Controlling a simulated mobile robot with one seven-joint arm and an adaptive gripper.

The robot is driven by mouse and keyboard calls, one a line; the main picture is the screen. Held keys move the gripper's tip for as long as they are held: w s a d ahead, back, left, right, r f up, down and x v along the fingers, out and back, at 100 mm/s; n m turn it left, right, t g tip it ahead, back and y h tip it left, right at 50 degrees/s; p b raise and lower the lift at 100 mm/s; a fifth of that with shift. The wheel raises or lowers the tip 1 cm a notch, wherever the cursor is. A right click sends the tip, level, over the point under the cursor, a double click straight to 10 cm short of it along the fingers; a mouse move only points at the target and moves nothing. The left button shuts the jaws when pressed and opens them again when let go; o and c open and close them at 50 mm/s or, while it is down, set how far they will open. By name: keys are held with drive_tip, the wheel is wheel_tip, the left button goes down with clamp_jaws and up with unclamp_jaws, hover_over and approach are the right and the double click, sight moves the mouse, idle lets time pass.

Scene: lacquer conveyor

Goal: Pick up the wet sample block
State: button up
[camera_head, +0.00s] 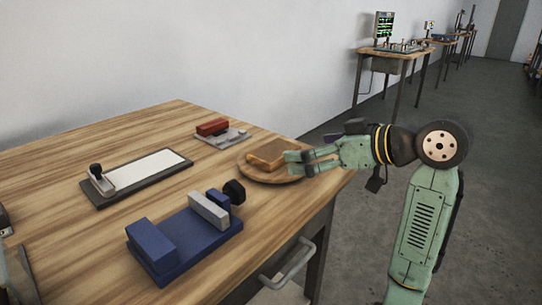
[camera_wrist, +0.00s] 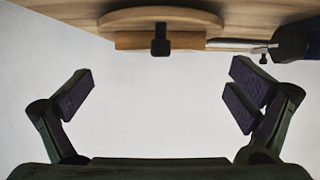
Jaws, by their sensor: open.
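The likely wet sample block is a tan-brown block (camera_head: 268,155) on a round wooden board (camera_head: 248,175) near the table's right edge in the head view. I cannot tell wetness from its surface. In the wrist view, which looks upside down, the block (camera_wrist: 130,41) shows as a thin bar against the round board (camera_wrist: 160,18), with a small dark piece in front of its middle. My gripper (camera_head: 297,163) is at the right side of the block in the head view, partly covering it. In the wrist view my gripper (camera_wrist: 162,78) is open, with nothing between its fingers.
A blue vise-like fixture (camera_head: 180,245) with a black knob stands in front. A dark board with a white sheet (camera_head: 145,170) lies left, and a red-topped device (camera_head: 213,128) stands behind. Bare wood lies between them. Other benches (camera_head: 400,52) stand far back.

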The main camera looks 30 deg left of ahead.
sight(275, 150)
drive_tip(key=x, duration=0.8)
drive_tip(key=shift+a+r, duration=0.15)
drive_tip(key=shift+r, duration=0.1)
drive_tip(key=c, duration=0.9)
drive_tip(key=shift+r, duration=0.1)
drive_tip(key=shift+c, duration=0.2)
